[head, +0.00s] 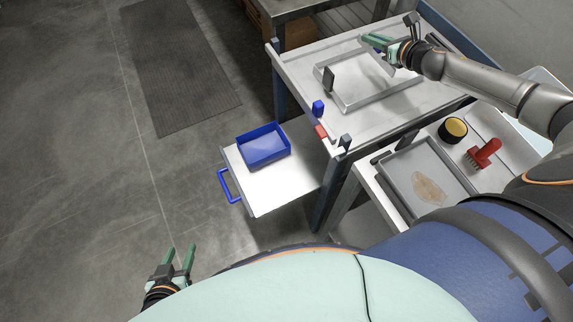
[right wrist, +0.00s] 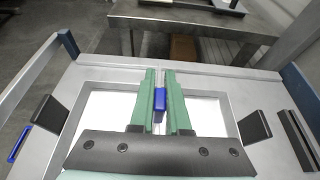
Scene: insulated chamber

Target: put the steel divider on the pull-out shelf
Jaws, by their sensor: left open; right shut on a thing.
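A rectangular steel frame (head: 385,98) lies on the pale worktop; I take it as the steel divider, but cannot be sure. Its pale inside shows in the right wrist view (right wrist: 108,108). My right gripper (head: 369,41) is over its far side, shut on a small blue grip (right wrist: 159,99) between the green fingers. The fingers hide how the grip joins the frame. My left gripper (head: 181,258) is open and empty over the floor at lower left. The pull-out shelf (head: 262,203) stands out from under the worktop, with a blue handle (head: 229,186).
An open blue bin (head: 263,146) occupies the shelf's back part; its front part is bare. On the worktop (head: 302,68) are a dark upright pad (head: 328,78), a blue block (head: 318,107) and a red block (head: 321,131). A tray (head: 402,177), yellow-black round object (head: 453,130) and red brush (head: 484,153) sit right.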

